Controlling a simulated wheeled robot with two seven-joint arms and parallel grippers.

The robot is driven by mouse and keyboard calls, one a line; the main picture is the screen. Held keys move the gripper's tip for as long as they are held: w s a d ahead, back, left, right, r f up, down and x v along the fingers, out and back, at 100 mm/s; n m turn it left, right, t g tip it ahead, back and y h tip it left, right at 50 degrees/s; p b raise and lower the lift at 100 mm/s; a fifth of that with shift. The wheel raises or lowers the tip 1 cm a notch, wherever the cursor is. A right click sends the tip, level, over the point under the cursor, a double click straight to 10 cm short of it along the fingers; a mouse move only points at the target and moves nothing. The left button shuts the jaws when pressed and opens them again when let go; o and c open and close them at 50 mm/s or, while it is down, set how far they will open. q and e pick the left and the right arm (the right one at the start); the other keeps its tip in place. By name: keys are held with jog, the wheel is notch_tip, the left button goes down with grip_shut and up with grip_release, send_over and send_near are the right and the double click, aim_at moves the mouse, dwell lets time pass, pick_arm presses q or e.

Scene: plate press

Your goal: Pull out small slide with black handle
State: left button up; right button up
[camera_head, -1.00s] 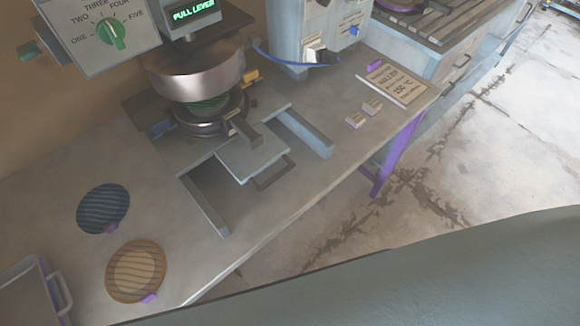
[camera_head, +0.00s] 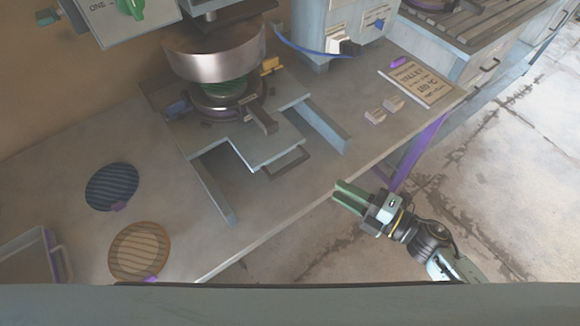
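The small slide is a light grey plate (camera_head: 262,147) in front of the round press, on the bench between two grey rails. Its dark handle (camera_head: 287,164) sticks out at the front edge. The slide is partly pulled out from under the press. My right gripper (camera_head: 338,191) has green fingers with a narrow gap between them. It is empty, beyond the bench's front edge, to the right of and below the handle in the picture, and apart from it. My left gripper is not in view.
The metal press (camera_head: 215,55) stands behind the slide. A dark ribbed disc (camera_head: 112,186) and an orange-rimmed disc (camera_head: 139,250) lie at left. A grey tray (camera_head: 28,262) is at lower left. Small blocks and a sign (camera_head: 417,82) are at right. Floor is open beyond the bench.

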aim_at(292, 168)
jog(key=shift+n+g+y, duration=0.3)
jog(key=shift+n, duration=0.4)
jog(key=x, duration=0.4)
jog(key=r+x, duration=0.1)
jog(key=x, duration=0.4)
jog(key=s+x, duration=0.1)
jog(key=x, duration=0.3)
jog(key=shift+w+a+r, duration=0.15)
jog(key=shift+w+a, duration=0.1)
jog(key=shift+a, duration=0.4)
grip_shut()
